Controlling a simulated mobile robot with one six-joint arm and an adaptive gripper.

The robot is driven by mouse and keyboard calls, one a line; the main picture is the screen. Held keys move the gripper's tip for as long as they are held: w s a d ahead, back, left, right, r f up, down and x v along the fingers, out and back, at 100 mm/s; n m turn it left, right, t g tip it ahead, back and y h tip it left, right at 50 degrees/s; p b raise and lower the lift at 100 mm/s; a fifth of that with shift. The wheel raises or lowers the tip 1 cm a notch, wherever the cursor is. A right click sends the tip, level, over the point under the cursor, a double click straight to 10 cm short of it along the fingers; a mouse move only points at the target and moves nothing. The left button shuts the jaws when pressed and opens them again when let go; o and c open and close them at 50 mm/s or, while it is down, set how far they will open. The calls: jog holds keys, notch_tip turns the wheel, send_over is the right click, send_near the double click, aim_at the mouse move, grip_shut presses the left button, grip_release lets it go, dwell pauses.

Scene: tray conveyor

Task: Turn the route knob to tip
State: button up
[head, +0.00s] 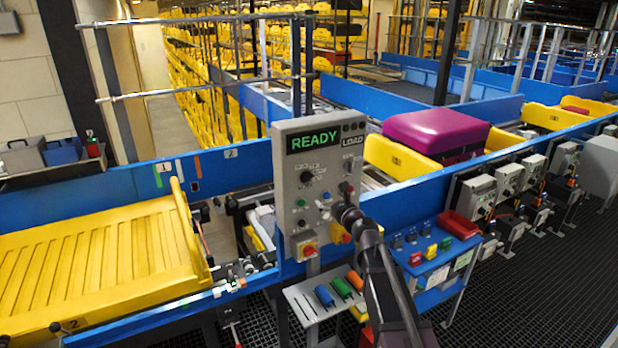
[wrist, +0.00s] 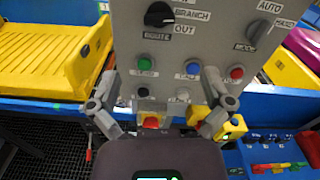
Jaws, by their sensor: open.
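The grey control panel (head: 290,150) stands upright in the middle of the head view, with a screen reading READY. The black route knob (head: 306,177) is on its upper left part. In the wrist view the route knob (wrist: 158,14) is at the top edge, with BRANCH and OUT labels beside it; the label above is cut off. Its exact pointing is hard to tell. My gripper (wrist: 162,88) is open and empty, below the knob and in front of the lower buttons. In the head view my gripper (head: 348,214) is near the panel's lower right and hides part of it.
A mode knob (wrist: 257,28) is right of the route knob. Green, blue and red buttons sit below, above yellow-housed red buttons (head: 308,250). A yellow tray (head: 90,260) is at left. A purple case (head: 437,132) is on the conveyor behind.

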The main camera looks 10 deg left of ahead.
aim_at(309, 180)
jog(key=shift+w+a, duration=0.1)
jog(key=shift+w, duration=0.05)
jog(key=x, duration=1.3)
jog(key=shift+w+a, duration=0.2)
jog(key=c, duration=1.1)
